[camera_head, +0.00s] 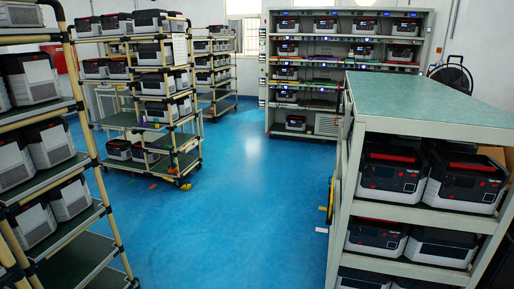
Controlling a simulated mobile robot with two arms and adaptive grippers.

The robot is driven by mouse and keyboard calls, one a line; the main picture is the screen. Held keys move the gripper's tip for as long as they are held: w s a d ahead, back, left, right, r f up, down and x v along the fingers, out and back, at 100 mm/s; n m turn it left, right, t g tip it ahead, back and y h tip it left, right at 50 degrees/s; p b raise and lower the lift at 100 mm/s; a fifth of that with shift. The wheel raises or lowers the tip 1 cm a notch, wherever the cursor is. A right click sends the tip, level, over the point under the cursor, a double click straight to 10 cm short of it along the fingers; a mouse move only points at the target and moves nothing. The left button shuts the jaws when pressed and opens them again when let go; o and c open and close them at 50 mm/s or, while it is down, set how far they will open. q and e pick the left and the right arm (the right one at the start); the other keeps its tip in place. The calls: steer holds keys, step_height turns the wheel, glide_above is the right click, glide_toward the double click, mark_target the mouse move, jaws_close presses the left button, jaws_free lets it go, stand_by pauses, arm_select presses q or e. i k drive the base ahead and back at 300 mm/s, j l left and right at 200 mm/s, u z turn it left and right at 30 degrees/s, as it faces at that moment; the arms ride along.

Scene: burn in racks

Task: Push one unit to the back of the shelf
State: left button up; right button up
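The units are boxy power stations in black and light grey with red trim. A near unit (396,174) stands on the upper shelf of the rack (440,100) at the right, with another unit (466,181) beside it. More units (376,237) sit on the shelf below. At the left, a rack (84,150) holds grey-sided units (50,143) on tilted green shelves. The backs of the right rack's shelves are hidden. Neither of my grippers shows in the view.
A wheeled rack (128,121) with units stands at the middle left, and another is behind it. A large white rack (433,27) with several shelves of units stands at the back. A round black fan (452,76) is at the right. The blue floor (240,200) between the racks is clear.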

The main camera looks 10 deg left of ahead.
mark_target(123, 153)
steer(key=i+j+u, duration=0.2)
steer(key=i+u, duration=0.15)
steer(key=i, duration=0.3)
steer(key=i+u, duration=0.35)
steer(key=i, duration=0.35)
steer(key=i+l+u, duration=0.3)
steer(key=i, duration=0.35)
steer(key=i+z, duration=0.15)
steer(key=i, duration=0.85)
steer(key=i+j+z, duration=0.15)
steer(key=i, duration=0.85)
steer(key=i+j+u, duration=0.15)
steer(key=i+u, duration=0.25)
steer(key=i, duration=0.15)
steer(key=i+u, duration=0.45)
steer(key=i+l+u, duration=0.2)
steer(key=i+u, duration=0.2)
steer(key=i, duration=0.2)
steer(key=i+j, duration=0.1)
steer(key=i, duration=0.6)
steer(key=i+j+z, duration=0.15)
steer(key=i, duration=0.55)
